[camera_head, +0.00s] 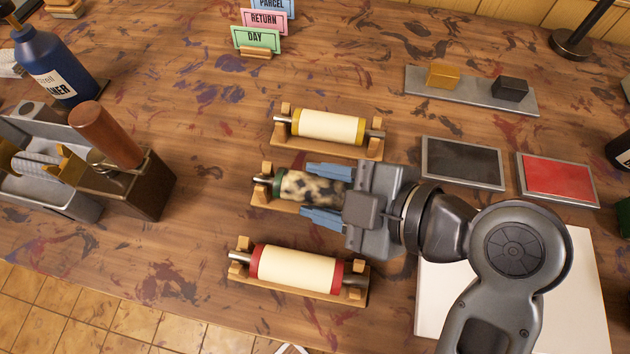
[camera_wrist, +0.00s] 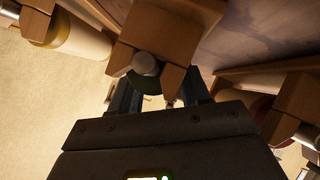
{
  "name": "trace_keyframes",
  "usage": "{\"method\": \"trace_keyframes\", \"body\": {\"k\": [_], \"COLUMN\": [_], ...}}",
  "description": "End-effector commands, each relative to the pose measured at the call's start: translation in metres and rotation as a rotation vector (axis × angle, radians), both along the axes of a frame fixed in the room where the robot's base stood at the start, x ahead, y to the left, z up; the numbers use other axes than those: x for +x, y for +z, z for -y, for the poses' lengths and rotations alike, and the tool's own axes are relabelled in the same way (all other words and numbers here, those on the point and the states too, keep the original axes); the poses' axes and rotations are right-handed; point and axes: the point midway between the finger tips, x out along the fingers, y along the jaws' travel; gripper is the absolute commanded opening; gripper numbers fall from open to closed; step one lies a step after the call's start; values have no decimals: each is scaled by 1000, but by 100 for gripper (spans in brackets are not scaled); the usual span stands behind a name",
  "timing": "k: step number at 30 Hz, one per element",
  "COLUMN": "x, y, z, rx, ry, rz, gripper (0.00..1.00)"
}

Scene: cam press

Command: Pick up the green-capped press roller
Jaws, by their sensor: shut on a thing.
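The green-capped press roller (camera_head: 309,189) has a mottled cream-and-dark body and lies across the middle wooden cradle (camera_head: 288,210). Its left green cap and metal shaft end show in the camera_head view. Its right end is hidden under my gripper. My gripper (camera_head: 326,193) reaches in from the right with its blue fingers on either side of the roller's body, shut on it. In the camera_wrist view a round shaft end (camera_wrist: 145,63) and dark green cap show between the fingers, with the wooden cradle (camera_wrist: 165,35) close by. I cannot tell whether the roller is clear of its cradle.
A yellow-capped roller (camera_head: 328,127) lies in a cradle behind, and a red-capped roller (camera_head: 296,269) in one in front. Black (camera_head: 462,163) and red (camera_head: 557,179) ink pads and a white sheet (camera_head: 580,290) lie right.

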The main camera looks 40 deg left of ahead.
Motion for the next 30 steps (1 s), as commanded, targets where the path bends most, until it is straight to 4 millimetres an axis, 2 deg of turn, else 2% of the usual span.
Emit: {"method": "trace_keyframes", "body": {"k": [1, 10, 17, 22, 29, 30], "x": [0, 0, 0, 1, 1, -3], "y": [0, 1, 2, 9, 44, 47], "z": [0, 0, 0, 0, 0, 7], "rx": [1, 2, 2, 3, 5, 5], "ry": [-1, -1, -1, -1, -1, -3], "rz": [0, 1, 1, 2, 8, 4], "gripper": [30, 3, 2, 2, 2, 2]}}
